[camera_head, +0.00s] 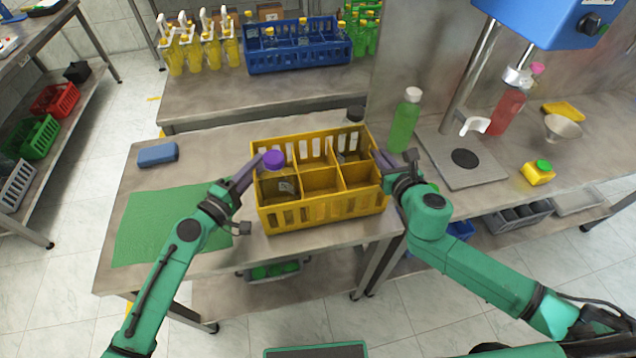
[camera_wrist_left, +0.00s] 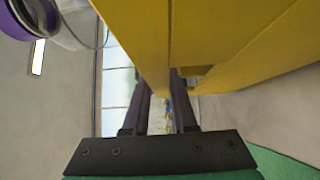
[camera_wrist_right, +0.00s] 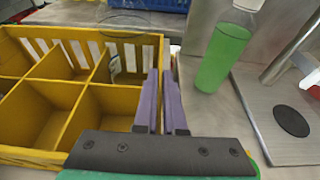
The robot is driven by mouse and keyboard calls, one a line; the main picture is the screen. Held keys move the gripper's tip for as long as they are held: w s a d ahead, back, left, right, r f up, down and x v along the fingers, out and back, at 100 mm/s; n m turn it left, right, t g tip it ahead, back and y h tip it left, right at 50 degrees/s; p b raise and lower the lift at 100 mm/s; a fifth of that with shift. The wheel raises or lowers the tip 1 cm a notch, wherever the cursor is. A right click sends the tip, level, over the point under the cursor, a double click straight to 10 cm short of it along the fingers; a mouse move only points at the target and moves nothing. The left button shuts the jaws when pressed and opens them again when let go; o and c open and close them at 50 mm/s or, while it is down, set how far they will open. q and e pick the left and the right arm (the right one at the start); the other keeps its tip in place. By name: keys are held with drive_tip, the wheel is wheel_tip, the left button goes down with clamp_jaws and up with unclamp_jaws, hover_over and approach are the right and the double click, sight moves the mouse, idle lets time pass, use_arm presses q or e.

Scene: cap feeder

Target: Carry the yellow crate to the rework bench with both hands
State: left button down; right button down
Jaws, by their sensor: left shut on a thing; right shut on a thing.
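The yellow crate (camera_head: 322,212) has several compartments and is at the middle of the steel table in the head view. My left gripper (camera_head: 262,158) is shut on the crate's left wall; the wall fills the upper part of the left wrist view (camera_wrist_left: 230,45). My right gripper (camera_head: 378,156) is shut on the crate's right wall, and the crate also shows in the right wrist view (camera_wrist_right: 125,100). Whether the crate's base touches the table is unclear.
A green bottle (camera_head: 405,120) stands close to the crate's right, beside the press plate (camera_head: 470,165). A green mat (camera_head: 165,225) and blue block (camera_head: 157,154) lie left. A blue crate (camera_head: 300,58) with bottles and yellow pump bottles (camera_head: 200,50) stand behind.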

use_arm(q)
drive_tip(key=shift+r, duration=0.15)
use_arm(e)
drive_tip(key=shift+r, duration=0.15)
